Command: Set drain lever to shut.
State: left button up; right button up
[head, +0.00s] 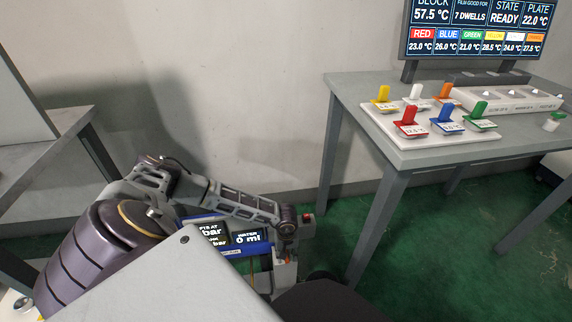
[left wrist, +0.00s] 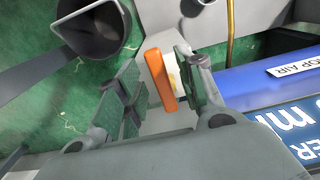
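An orange lever (left wrist: 160,80) with a pale label beside it shows in the left wrist view, on a grey mount. I take it for the drain lever; whether it is set open or shut I cannot tell. My left gripper (left wrist: 154,85) is open, with its fingers on either side of the lever. The right-hand finger is close to the label side; whether it touches I cannot tell. The left-hand finger is apart from the lever. In the head view my left gripper (head: 287,243) points down at the machine and hides most of the lever. My right gripper is not in view.
The machine's display (head: 249,238) reads water 0 ml, and a blue bar (left wrist: 265,75) runs beside the lever. A dark cup-like opening (left wrist: 95,28) is near the fingers. A grey table (head: 350,90) with coloured tagged pieces stands at the right.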

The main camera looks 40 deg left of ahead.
pick_arm(q)
notch_tip(320, 180, up, 12)
dwell(0.7)
jog(key=shift+f, duration=0.1)
dwell(0.4)
